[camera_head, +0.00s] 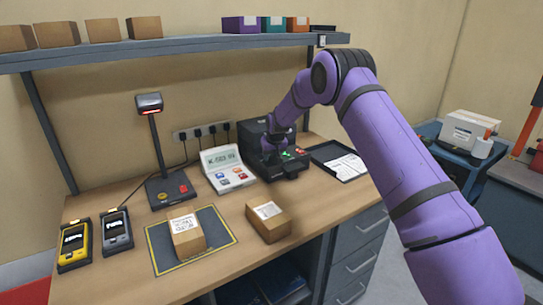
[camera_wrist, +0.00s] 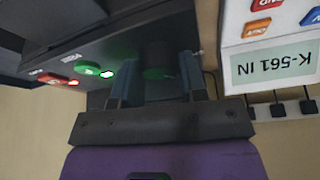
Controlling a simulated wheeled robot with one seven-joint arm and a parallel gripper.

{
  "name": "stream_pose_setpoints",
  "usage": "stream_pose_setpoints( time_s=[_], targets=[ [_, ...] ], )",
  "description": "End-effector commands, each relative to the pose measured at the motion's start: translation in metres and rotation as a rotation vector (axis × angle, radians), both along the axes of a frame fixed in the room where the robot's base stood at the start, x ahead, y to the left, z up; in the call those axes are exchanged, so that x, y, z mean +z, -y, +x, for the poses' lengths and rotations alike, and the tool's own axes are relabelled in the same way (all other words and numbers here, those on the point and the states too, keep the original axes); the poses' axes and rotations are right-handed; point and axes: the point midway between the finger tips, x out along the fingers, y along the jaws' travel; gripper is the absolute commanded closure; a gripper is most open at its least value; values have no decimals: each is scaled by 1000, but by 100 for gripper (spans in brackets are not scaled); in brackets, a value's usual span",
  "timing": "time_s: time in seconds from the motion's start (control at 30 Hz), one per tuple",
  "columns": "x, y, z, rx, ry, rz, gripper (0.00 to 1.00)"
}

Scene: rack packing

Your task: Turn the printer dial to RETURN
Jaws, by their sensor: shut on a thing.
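The black label printer (camera_head: 252,133) stands at the back of the bench, right of the white display unit. My gripper (camera_head: 272,147) is at the printer's front, and my wrist hides much of that face.
The white display unit (camera_head: 222,160) reads K-561 IN and stands close to my gripper. A black tray (camera_head: 335,160) with paper lies right of the printer. Two cartons (camera_head: 187,240) (camera_head: 268,222), a scanner stand (camera_head: 165,188) and two handhelds (camera_head: 75,246) are on the bench. A shelf (camera_head: 180,45) runs above.

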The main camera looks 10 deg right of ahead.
Motion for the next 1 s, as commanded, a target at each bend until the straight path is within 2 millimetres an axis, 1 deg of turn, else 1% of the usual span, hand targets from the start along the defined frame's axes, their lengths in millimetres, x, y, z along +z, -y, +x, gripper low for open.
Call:
stream_pose_setpoints(
  time_s=[0.1, 0.5, 0.7, 1.0],
  targets=[
    [0, -3, 0, -93, 1, -2, 84],
    [1, -3, 0, -414, 1, -2, 84],
    [0, -3, 0, -521, 0, -1, 84],
    [0, -2, 1, -593, 0, 1, 84]
  ],
)
